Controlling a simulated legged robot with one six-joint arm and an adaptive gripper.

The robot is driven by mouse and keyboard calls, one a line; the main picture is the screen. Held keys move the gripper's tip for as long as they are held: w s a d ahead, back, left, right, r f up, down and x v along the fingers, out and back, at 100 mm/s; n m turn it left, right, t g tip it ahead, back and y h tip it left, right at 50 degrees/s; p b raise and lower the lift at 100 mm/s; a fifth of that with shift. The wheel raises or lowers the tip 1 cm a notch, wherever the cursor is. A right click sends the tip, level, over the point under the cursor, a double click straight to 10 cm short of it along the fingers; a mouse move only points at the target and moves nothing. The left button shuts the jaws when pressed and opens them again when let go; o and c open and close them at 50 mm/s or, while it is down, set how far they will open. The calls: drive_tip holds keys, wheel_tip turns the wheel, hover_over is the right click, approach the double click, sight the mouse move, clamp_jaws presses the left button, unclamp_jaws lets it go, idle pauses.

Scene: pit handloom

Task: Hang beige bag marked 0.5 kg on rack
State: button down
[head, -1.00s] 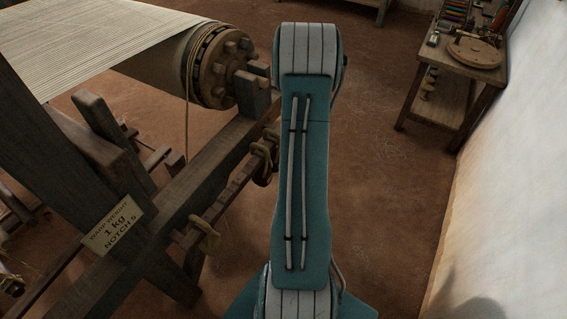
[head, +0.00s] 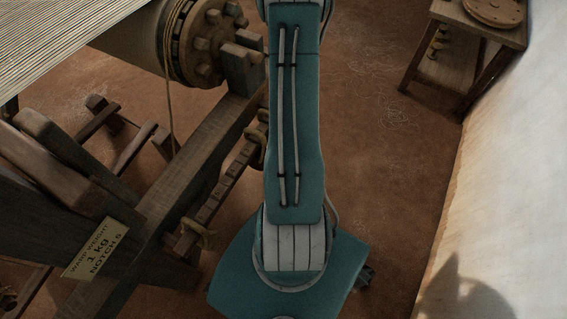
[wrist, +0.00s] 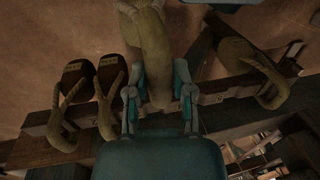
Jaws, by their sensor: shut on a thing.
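In the wrist view my gripper (wrist: 160,98) is shut on a thick beige rope-like hook (wrist: 153,55) that rises between its fingers. No mark shows on it, and the bag's body is not clearly seen. Two dark brown weights (wrist: 108,75) with beige hooks and small labels, too small to read, lie left of the gripper. Another beige hook (wrist: 262,72) is at the right, by a dark wooden bar. In the head view the notched wooden rack bar (head: 222,190) runs along the loom with beige loops (head: 202,236) on it. My gripper is out of the head view, beyond my arm.
The cloth beam (head: 150,30) and loom frame (head: 165,185) fill the left. A small wooden table (head: 455,50) stands at the back right beside the white wall (head: 510,190). Floor between is clear.

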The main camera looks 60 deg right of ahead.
drive_tip(key=shift+w+f, duration=0.1)
drive_tip(key=shift+w, duration=0.45)
drive_tip(key=shift+w+a+f, duration=0.1)
drive_tip(key=shift+w+f, duration=0.05)
drive_tip(key=shift+w, duration=2.2)
drive_tip(key=shift+w+a+f, duration=0.1)
drive_tip(key=shift+w+f, duration=0.05)
drive_tip(key=shift+w, duration=2.25)
drive_tip(key=shift+w+a+f, duration=0.1)
drive_tip(key=shift+w+f, duration=0.05)
drive_tip(key=shift+w, duration=2.2)
drive_tip(key=shift+f, duration=1.2)
drive_tip(key=shift+f, duration=0.3)
drive_tip(key=shift+c, duration=2)
unclamp_jaws()
drive_tip(key=shift+d+r, duration=0.1)
